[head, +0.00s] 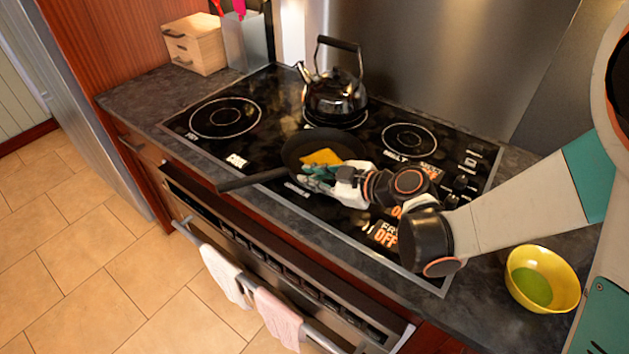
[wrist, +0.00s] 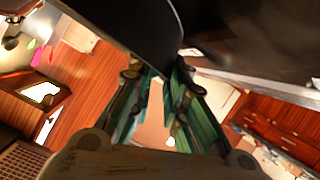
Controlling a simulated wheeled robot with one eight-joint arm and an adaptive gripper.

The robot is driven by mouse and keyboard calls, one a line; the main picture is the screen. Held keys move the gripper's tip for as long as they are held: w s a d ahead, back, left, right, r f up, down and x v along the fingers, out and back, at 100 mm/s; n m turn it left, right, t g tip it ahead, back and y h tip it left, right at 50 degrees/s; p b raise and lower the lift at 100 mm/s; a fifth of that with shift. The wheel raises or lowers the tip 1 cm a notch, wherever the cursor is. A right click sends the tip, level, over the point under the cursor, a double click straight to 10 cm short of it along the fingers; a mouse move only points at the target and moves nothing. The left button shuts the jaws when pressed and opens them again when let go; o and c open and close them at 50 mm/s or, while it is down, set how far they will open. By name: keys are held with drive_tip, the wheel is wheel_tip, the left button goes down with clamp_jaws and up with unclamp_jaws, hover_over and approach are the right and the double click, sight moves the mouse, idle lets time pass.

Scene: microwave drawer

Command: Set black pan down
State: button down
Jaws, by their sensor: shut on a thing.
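The black pan (head: 293,150) is over the middle of the black cooktop, with its handle (head: 252,180) pointing left toward the front edge. A yellow-orange flat piece of food (head: 322,157) lies in it. My gripper (head: 312,178) is at the pan's near side, around where the handle meets the rim, and is shut on the pan. In the wrist view the dark pan (wrist: 135,25) fills the top, and the green fingers of my gripper (wrist: 160,80) reach up to it. I cannot tell whether the pan's base touches the cooktop.
A dark kettle (head: 336,97) stands on the cooktop behind the pan. A yellow bowl (head: 565,262) with something green inside sits on the counter at right. A wooden box (head: 197,45) stands at the back left. Below, the oven front has two towels (head: 278,315). The left burner (head: 225,117) is clear.

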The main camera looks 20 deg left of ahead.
drive_tip(key=shift+r, duration=0.1)
drive_tip(key=c, duration=1.5)
unclamp_jaws()
drive_tip(key=shift+c, duration=0.2)
drive_tip(key=shift+d+r, duration=0.1)
drive_tip(key=p+v, duration=0.3)
drive_tip(key=v, duration=0.9)
